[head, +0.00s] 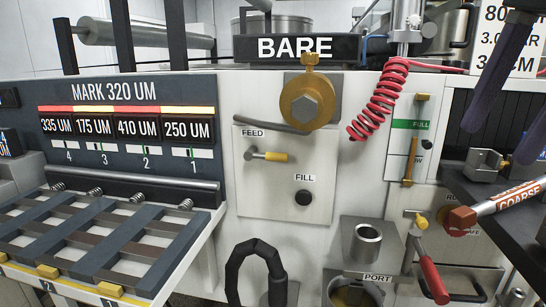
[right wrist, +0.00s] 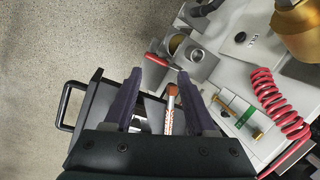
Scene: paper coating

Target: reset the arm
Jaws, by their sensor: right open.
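My right gripper (head: 495,143) hangs at the upper right of the head view, its two dark purple fingers apart. In the right wrist view the same gripper (right wrist: 160,74) is open, with nothing between its fingertips. Below and beyond the fingers lies a tool labelled COARSE (head: 510,199) with an orange-brown head. It also shows in the right wrist view (right wrist: 171,104), apart from the fingers. My left gripper is in neither view.
The white machine front carries a brass knob (head: 308,101), a red coiled hose (head: 380,100) and a red lever (head: 433,279). A metal cup (head: 367,243) stands above PORT. A slotted rack (head: 95,243) is at left. A dark shelf (head: 478,180) is at right.

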